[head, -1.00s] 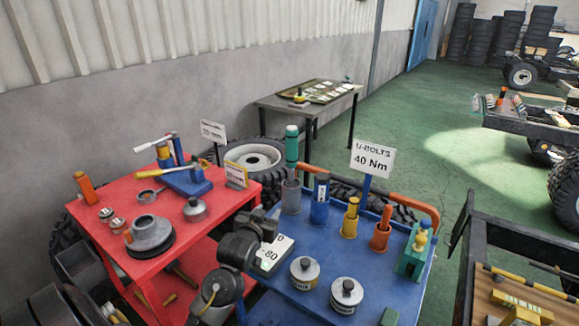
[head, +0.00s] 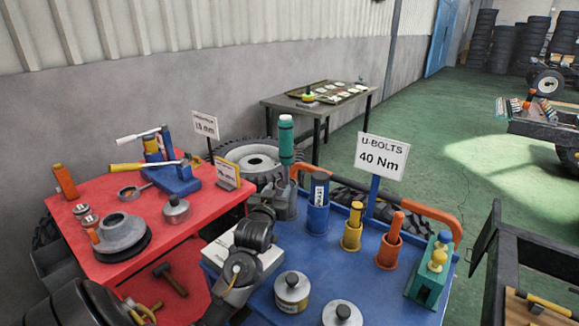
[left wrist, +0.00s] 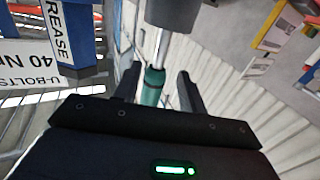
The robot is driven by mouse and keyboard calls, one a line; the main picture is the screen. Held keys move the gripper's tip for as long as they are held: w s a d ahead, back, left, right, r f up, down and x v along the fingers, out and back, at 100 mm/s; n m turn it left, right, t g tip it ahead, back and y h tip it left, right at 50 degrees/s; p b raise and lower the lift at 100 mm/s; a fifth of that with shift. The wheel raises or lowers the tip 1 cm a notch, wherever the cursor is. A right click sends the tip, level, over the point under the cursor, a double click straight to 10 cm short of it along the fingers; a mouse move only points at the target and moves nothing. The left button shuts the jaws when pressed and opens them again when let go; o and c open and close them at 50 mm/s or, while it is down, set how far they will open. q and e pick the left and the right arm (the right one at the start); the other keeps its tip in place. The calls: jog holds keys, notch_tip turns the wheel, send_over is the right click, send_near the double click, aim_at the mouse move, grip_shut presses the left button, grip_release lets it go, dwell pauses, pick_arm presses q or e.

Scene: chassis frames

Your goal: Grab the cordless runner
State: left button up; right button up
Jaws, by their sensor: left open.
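The cordless runner appears to be the teal upright tool (head: 286,140), standing in a grey holder (head: 284,207) at the back left of the blue cart (head: 330,262). In the left wrist view the teal body (left wrist: 152,86) shows between the two dark fingers, with a silver shaft and the grey holder (left wrist: 172,12) above it in the picture. My left gripper (head: 263,214) is just in front of the holder; its fingers (left wrist: 159,80) are apart. I cannot tell whether they touch the tool. My right gripper is not in view.
Blue GREASE (head: 318,212), yellow (head: 352,232) and orange (head: 389,245) holders stand right of the grey one. A U-BOLTS sign (head: 382,157) rises behind them. Two tins (head: 291,293) sit in front. A red cart (head: 150,245) with tools is left.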

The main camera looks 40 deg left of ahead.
aim_at(285, 173)
pick_arm(q)
jog(key=x, duration=0.5)
jog(key=shift+a, duration=0.2)
jog(key=shift+w+a+r+p, duration=0.1)
jog(key=shift+w+r+p, duration=0.2)
jog(key=shift+w+p, duration=0.1)
jog(key=x, duration=0.3)
jog(key=shift+w+a+p, duration=0.15)
jog(key=shift+w+p, duration=0.15)
jog(key=shift+w+a, duration=0.1)
jog(key=shift+w, duration=0.25)
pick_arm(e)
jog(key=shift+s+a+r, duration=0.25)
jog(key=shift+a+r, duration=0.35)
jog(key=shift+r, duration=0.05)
pick_arm(q)
grip_shut()
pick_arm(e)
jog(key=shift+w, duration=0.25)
